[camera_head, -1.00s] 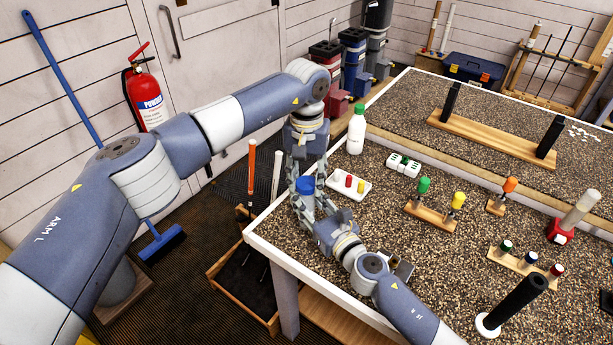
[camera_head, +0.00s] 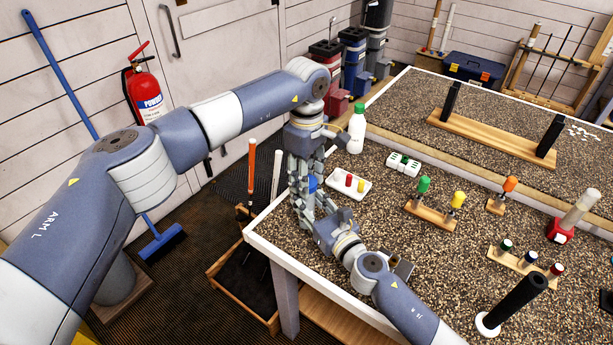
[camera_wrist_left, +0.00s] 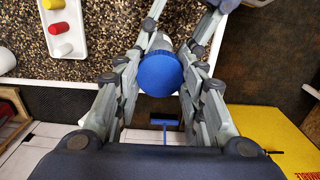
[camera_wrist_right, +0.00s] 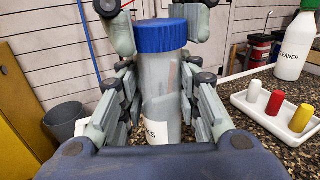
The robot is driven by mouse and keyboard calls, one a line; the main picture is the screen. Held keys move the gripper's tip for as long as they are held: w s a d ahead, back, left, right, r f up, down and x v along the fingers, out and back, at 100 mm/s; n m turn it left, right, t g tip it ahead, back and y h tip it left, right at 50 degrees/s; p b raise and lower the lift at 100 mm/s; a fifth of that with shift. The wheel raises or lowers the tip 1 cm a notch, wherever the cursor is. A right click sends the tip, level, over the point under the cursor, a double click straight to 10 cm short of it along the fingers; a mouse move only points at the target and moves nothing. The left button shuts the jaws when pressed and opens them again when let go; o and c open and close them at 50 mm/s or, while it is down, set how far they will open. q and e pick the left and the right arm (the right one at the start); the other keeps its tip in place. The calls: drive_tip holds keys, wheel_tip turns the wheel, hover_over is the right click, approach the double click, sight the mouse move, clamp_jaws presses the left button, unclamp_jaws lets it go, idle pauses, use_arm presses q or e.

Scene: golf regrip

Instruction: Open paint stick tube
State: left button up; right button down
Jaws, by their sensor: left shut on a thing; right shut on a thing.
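The paint stick tube is clear with a white label, and its blue cap (camera_head: 313,183) shows in the head view between my grippers. The tube body (camera_wrist_right: 159,75) stands upright in the right wrist view, with the ribbed blue cap (camera_wrist_right: 160,36) on top. My right gripper (camera_head: 308,208) is shut on the tube body from the side. My left gripper (camera_head: 304,176) points down from above, its fingers on both sides of the cap, shut on it. The cap also shows from above in the left wrist view (camera_wrist_left: 160,74). Fingers hide part of the tube.
A white tray (camera_head: 360,190) with red, yellow and white paint sticks lies just right of the grippers. A white cleaner bottle (camera_head: 356,132) with a green cap stands behind it. The table's white edge (camera_head: 290,264) runs close below my grippers.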

use_arm(q)
drive_tip(key=n, duration=2.9)
drive_tip(key=shift+n, duration=0.3)
drive_tip(key=n, duration=0.3)
drive_tip(key=shift+r, duration=0.1)
drive_tip(key=n, duration=0.7)
drive_tip(key=shift+n, duration=0.4)
drive_tip(key=shift+w, duration=0.1)
